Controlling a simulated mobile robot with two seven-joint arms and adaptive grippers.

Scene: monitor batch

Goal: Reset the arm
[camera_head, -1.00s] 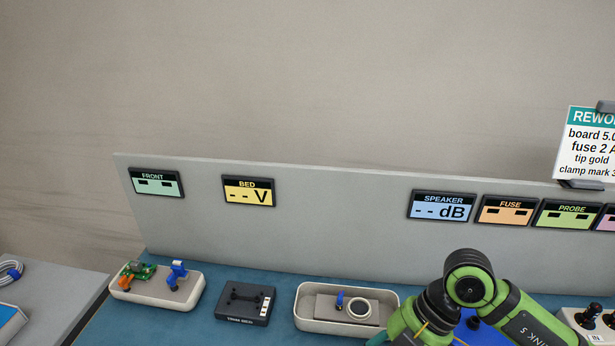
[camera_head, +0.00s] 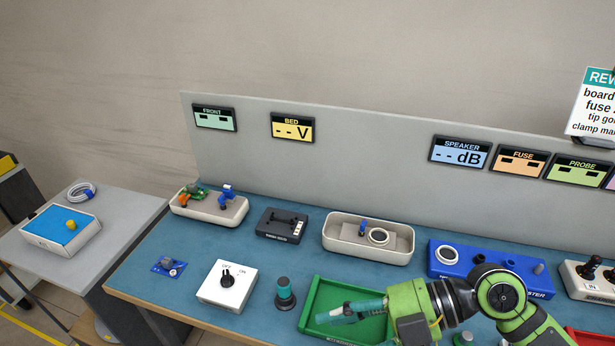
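One green and black arm of mine (camera_head: 505,290) comes in from the lower right, so I take it as the right one. Its gripper (camera_head: 335,313) points left over a green tray (camera_head: 312,295) on the blue bench top. The slim teal and grey fingers are small and seen from the side, so I cannot tell whether they are apart or closed, or hold anything. My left arm and gripper are not in view.
Behind are a black device (camera_head: 281,224), a beige tray (camera_head: 340,245) and a blue tester (camera_head: 450,269). A grey side table (camera_head: 125,215) is at left.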

